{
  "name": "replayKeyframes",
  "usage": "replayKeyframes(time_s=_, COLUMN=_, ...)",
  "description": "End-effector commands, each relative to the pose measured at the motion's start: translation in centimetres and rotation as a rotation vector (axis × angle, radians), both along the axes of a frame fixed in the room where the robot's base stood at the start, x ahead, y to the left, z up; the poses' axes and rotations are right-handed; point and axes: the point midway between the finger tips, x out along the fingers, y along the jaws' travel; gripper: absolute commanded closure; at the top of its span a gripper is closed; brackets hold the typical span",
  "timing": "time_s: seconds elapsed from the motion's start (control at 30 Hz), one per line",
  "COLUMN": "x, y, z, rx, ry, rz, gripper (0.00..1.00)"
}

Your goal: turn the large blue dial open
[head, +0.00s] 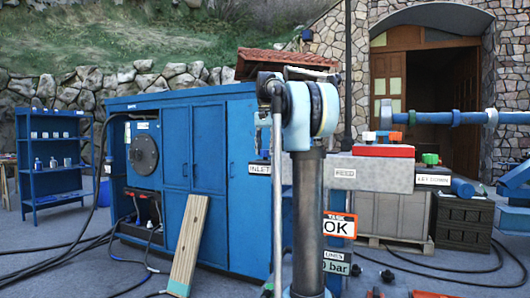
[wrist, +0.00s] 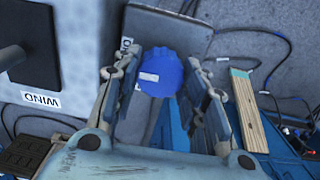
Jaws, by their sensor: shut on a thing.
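The large blue dial (wrist: 163,80) shows in the wrist view as a round blue knob with a small white label on its face. My gripper (wrist: 175,58) has one finger on each side of the dial and is shut on it. The dial's mount is partly hidden under the fingers and palm. In the head view my arm stands upright in the middle, and I cannot make out the gripper or this dial there.
A blue cabinet (head: 208,150) stands left of my arm, with a wooden plank (head: 188,245) leaning on it. The plank also shows in the wrist view (wrist: 249,110). A stone-grey block (head: 371,176) and dark crates (head: 460,222) stand at right. Black cables (head: 75,245) cross the ground.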

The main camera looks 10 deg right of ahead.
Motion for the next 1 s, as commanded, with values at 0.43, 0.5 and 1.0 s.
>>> replayKeyframes(time_s=0.43, x=-0.06, y=0.15, z=-0.03, rx=0.002, ry=0.002, rz=-0.030, gripper=0.84)
replayKeyframes(time_s=0.5, x=-0.06, y=0.15, z=-0.03, rx=0.002, ry=0.002, rz=-0.030, gripper=0.84)
replayKeyframes(time_s=1.0, x=-0.01, y=0.08, z=0.04, rx=0.001, ry=0.000, rz=-0.029, gripper=0.40)
